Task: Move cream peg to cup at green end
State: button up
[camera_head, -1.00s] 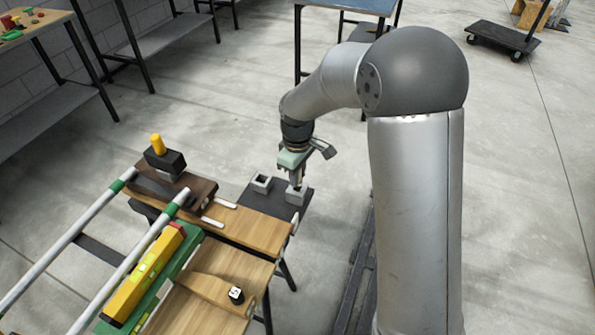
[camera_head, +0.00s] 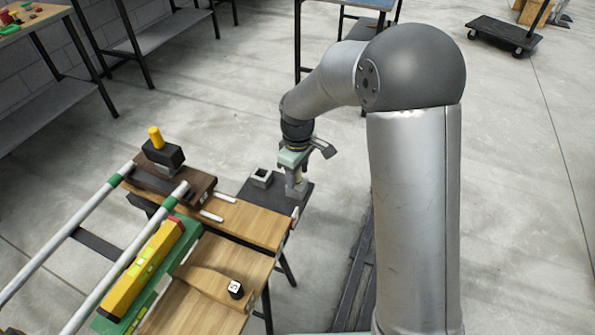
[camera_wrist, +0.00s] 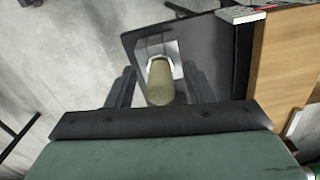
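The cream peg (camera_wrist: 160,82) stands in a light grey square cup (camera_wrist: 152,50) on a dark plate (camera_wrist: 136,38) in the wrist view. My gripper (camera_wrist: 161,90) is over it, with one finger on each side of the peg and visible gaps between. In the head view my gripper (camera_head: 296,178) is low over the right-hand cup (camera_head: 297,192) and mostly hides the peg. A second grey square cup (camera_head: 261,178) stands to the left on the same plate and looks empty. I cannot tell which cup is at a green end.
A wooden deck (camera_head: 250,222) borders the plate. A yellow level (camera_head: 145,268) lies on a green strip beside pale rails (camera_head: 132,258) with green bands. A yellow peg (camera_head: 155,137) stands in a black block (camera_head: 163,157). A small black-and-white cube (camera_head: 236,289) sits nearer.

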notch_tip(320, 180, up, 18)
jog(key=p, duration=0.2)
jog(key=shift+f, duration=0.25)
dwell(0.4)
jog(key=s+d+r+m+p, duration=0.3)
jog(key=s+d+m+p, duration=0.2)
jog(key=s, duration=0.7)
jog(key=s+d+r+m+p, duration=0.3)
jog(key=s+d+m+p, duration=0.3)
jog(key=s, duration=0.7)
jog(key=d, duration=0.2)
jog(key=shift+s+d, duration=0.25)
jog(key=shift+d, duration=0.05)
